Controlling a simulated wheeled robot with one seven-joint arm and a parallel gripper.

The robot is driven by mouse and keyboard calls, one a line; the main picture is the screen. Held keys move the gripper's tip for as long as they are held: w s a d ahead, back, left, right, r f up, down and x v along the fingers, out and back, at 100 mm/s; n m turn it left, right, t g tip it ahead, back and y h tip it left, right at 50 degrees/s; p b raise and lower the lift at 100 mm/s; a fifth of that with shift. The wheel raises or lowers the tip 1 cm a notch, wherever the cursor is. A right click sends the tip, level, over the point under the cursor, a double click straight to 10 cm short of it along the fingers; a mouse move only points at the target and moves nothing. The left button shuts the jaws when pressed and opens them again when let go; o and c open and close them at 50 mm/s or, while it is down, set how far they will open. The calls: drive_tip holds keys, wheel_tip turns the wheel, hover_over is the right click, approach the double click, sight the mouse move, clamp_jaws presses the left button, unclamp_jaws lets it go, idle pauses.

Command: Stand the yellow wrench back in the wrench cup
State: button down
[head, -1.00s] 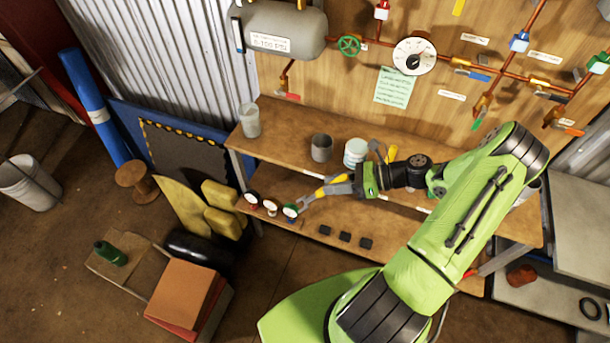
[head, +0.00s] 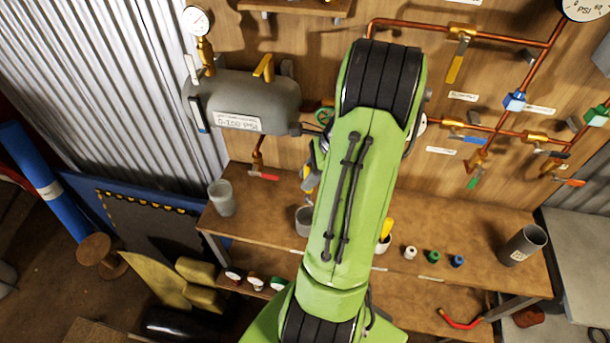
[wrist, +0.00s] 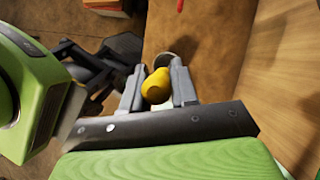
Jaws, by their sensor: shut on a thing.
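My gripper (wrist: 157,76) is shut on the yellow wrench (wrist: 154,88). In the wrist view its rounded yellow end faces the camera between the two grey fingers. A round cup rim (wrist: 168,60) shows just beyond the wrench. In the head view my arm covers most of the gripper and wrench. A grey cup (head: 303,221) stands on the upper shelf, partly behind my arm, and looks like the cup beneath the wrench. Whether the wrench's lower end is inside the cup or above it is hidden.
A pale cup (head: 221,199) stands at the shelf's left end and a labelled dark cup (head: 522,245) at its right. Several small caps (head: 433,256) lie between. A grey tank (head: 243,102) and copper pipes (head: 470,32) are on the wall behind.

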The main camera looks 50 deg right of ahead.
sight(308, 201)
drive_tip(key=shift+w+d+f+b, duration=0.15)
drive_tip(key=shift+f+b, duration=0.25)
drive_tip(key=shift+f, duration=0.2)
drive_tip(key=shift+w+a+f+b, duration=0.1)
drive_tip(key=shift+f+b, duration=0.25)
drive_tip(key=shift+f, duration=0.25)
drive_tip(key=shift+s+f+b, duration=0.2)
drive_tip(key=shift+f+b, duration=0.75)
drive_tip(key=shift+b, duration=0.1)
wheel_tip(308, 201, down, 8)
drive_tip(key=b, duration=0.4)
drive_tip(key=shift+b, duration=0.35)
drive_tip(key=c, duration=0.8)
unclamp_jaws()
drive_tip(key=shift+r, duration=0.1)
drive_tip(key=p+v, duration=0.4)
drive_tip(key=v, duration=1.1)
drive_tip(key=shift+d+r, duration=0.15)
drive_tip(key=shift+r, duration=0.15)
